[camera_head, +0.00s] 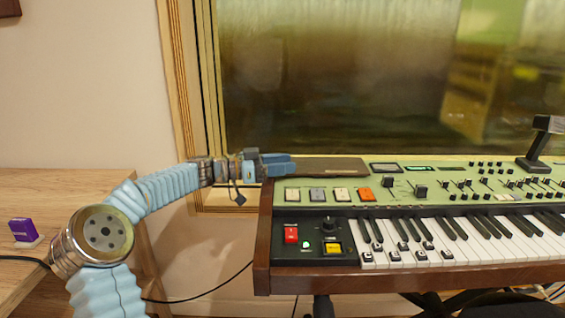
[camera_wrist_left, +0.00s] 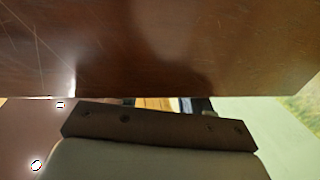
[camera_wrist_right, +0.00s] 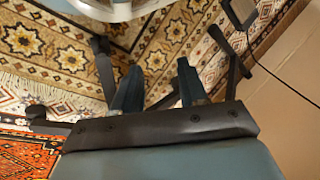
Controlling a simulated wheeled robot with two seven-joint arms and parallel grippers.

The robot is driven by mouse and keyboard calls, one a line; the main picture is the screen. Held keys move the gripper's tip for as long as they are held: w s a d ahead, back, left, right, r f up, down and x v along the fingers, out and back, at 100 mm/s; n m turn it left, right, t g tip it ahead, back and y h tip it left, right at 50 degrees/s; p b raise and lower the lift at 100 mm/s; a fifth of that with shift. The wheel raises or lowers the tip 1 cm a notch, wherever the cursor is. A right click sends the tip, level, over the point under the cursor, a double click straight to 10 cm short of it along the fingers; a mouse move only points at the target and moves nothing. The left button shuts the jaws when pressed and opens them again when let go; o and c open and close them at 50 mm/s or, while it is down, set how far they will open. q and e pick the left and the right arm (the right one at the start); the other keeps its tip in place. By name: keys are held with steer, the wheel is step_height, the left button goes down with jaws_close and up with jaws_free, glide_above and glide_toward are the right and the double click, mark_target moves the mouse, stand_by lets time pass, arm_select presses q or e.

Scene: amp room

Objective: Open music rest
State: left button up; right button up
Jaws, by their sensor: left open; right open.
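The music rest appears to be the flat dark brown panel (camera_head: 330,167) lying along the back left of the keyboard's (camera_head: 262,235) green top. My left gripper (camera_head: 280,164) is open at the panel's left end, close to the keyboard's back left corner. I cannot tell whether it touches. In the left wrist view a brown wooden surface (camera_wrist_left: 150,45) fills the upper half and hides most of the fingers. I cannot tell which part of the instrument it is. My right gripper (camera_wrist_right: 159,85) is open and empty over the patterned rug (camera_wrist_right: 178,28), out of the head view.
A window (camera_head: 340,80) stands behind the keyboard. A wooden desk (camera_head: 60,185) with a small purple item (camera_head: 24,230) is at the left. Several sliders and switches fill the green panel (camera_head: 440,185). A dark stand (camera_head: 538,145) rises at the back right.

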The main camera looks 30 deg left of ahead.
arm_select(q)
steer(key=shift+d, duration=0.1)
jaws_close()
